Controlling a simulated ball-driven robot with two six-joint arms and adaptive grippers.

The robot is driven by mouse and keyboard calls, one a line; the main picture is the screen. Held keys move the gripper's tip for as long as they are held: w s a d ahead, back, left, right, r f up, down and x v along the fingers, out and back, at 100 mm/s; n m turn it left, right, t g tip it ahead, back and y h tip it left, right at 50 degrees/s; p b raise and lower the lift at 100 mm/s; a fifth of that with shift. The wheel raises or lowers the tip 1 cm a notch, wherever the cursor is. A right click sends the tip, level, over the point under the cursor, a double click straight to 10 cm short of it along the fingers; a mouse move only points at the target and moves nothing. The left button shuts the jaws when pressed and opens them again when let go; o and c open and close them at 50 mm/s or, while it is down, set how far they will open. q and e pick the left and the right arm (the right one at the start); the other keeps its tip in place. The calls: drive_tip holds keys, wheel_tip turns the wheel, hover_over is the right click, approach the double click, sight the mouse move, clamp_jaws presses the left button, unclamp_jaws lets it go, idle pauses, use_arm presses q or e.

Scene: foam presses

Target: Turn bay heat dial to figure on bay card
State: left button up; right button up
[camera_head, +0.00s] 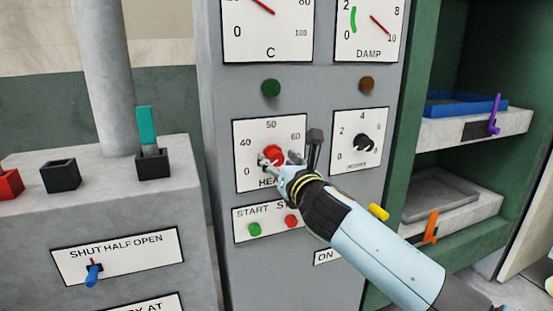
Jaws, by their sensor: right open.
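The red heat dial (274,151) is on a white scale plate (243,137) marked 40, 50, 60 on the grey panel. My right gripper (277,161) is in front of the dial with its fingers open, near the dial's lower edge. I cannot tell whether the fingers touch it. The gripper and wrist hide part of the plate, and the dial's pointer is not clear. A card (140,305) at the lower left is cut off by the picture's edge; only "RY AT" shows. My left gripper is not in view.
A black dial (364,143) sits to the right. Below are a green start button (254,229) and a red button (291,221). A blue lever (94,273) is on the left cabinet. Shelves at the right hold a blue tray (463,106) and a grey tray (440,202).

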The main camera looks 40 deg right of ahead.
drive_tip(key=shift+w+d, duration=0.15)
drive_tip(key=shift+w, duration=0.45)
clamp_jaws()
